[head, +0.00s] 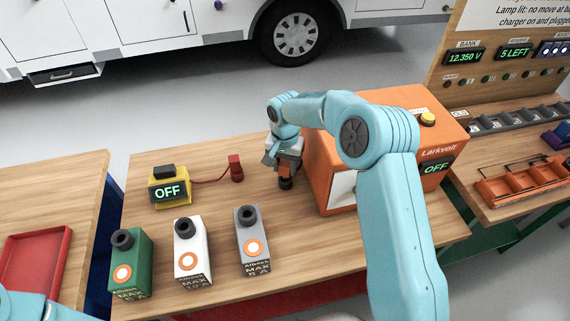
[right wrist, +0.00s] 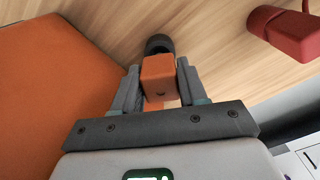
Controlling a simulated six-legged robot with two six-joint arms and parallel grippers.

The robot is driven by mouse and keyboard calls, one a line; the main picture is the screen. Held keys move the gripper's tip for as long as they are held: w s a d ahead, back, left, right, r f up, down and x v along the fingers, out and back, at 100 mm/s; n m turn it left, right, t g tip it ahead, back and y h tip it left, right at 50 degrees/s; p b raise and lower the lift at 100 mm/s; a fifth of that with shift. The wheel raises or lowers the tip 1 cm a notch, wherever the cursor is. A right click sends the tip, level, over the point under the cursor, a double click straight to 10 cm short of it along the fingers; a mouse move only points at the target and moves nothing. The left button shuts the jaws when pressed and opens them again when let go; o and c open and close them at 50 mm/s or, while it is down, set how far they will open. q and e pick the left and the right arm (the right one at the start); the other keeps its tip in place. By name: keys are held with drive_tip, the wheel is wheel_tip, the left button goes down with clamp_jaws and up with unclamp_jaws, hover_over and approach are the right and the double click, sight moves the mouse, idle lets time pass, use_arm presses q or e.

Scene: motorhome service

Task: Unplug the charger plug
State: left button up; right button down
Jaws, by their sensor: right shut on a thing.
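My right gripper (head: 284,158) is shut on a small orange plug at the left side of the orange Larkvolt charger (head: 318,150). The right wrist view shows the orange plug (right wrist: 158,76) between the two fingers. A black round end (right wrist: 159,44) sticks out beyond it, and also shows below the gripper in the head view (head: 286,183). I cannot tell whether this end sits in a socket or is free. The charger display (head: 436,167) reads OFF. My left gripper is out of view.
Green (head: 130,262), white (head: 192,252) and grey (head: 252,238) Albeck boxes stand in front. A red tray (head: 64,265) is at left. Bare wood lies between.

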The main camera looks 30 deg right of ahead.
drive_tip(key=shift+f+b, duration=0.3)
drive_tip(key=shift+f, duration=0.15)
drive_tip(key=shift+f, duration=0.15)
drive_tip(key=shift+f+b, duration=0.7)
drive_tip(key=shift+f, duration=0.05)
drive_tip(key=c, duration=0.5)
unclamp_jaws()
wheel_tip(320, 180, up, 16)
drive_tip(key=shift+r, duration=0.25)
drive_tip(key=shift+s, duration=0.15)
